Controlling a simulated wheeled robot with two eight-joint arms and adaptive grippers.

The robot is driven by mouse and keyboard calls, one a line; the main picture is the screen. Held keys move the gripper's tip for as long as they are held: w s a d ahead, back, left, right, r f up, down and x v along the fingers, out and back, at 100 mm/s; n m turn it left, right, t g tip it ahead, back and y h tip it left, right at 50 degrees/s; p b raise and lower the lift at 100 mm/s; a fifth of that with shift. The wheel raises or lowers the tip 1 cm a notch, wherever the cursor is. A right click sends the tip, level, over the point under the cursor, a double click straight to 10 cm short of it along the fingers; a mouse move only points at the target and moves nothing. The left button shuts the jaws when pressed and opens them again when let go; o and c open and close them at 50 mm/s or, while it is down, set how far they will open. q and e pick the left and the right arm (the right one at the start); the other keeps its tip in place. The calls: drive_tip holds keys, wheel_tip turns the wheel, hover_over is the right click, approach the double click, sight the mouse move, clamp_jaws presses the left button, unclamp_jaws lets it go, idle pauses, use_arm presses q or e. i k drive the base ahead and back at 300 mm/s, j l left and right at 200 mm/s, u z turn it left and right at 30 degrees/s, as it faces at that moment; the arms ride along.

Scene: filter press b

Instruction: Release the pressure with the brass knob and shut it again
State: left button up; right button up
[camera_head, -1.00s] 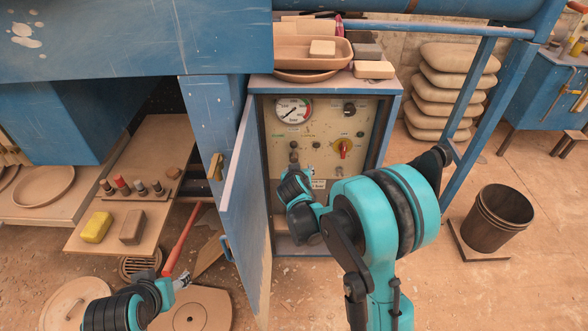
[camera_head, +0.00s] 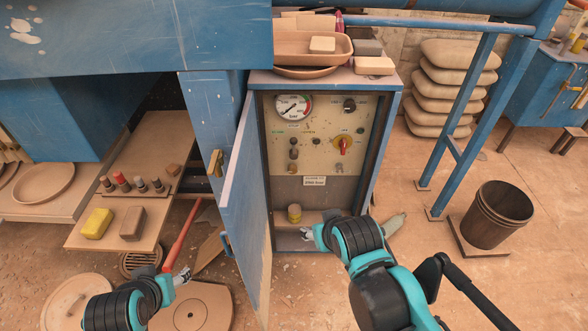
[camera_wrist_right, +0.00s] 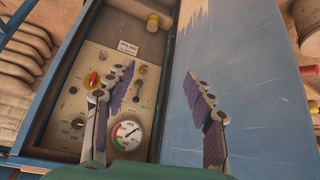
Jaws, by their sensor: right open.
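The open cabinet holds a control panel (camera_head: 312,160) with a round pressure gauge (camera_head: 294,107), a red knob (camera_head: 343,146) on a yellow plate, a black knob (camera_head: 349,105) and small toggles (camera_head: 294,149). I cannot tell which small fitting is the brass knob. My right gripper (camera_head: 308,235) is open and empty, low in front of the cabinet, apart from the panel. In the right wrist view my right gripper (camera_wrist_right: 160,85) has its fingers spread, with the gauge (camera_wrist_right: 126,138) and red knob (camera_wrist_right: 91,80) behind. My left gripper (camera_head: 183,276) is low at left, its jaws unclear.
The blue cabinet door (camera_head: 245,205) stands open left of the panel. A red bar (camera_head: 183,234) slants above my left gripper. A brown bucket (camera_head: 498,215) is at right; floor between is mostly clear.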

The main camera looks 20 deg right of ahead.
sight(292, 169)
drive_tip(key=k+l, duration=0.1)
drive_tip(key=l, duration=0.45)
drive_tip(key=i+l, duration=0.1)
drive_tip(key=l, duration=0.35)
drive_tip(key=i+l, duration=0.1)
drive_tip(key=l, duration=0.35)
drive_tip(key=u, duration=0.05)
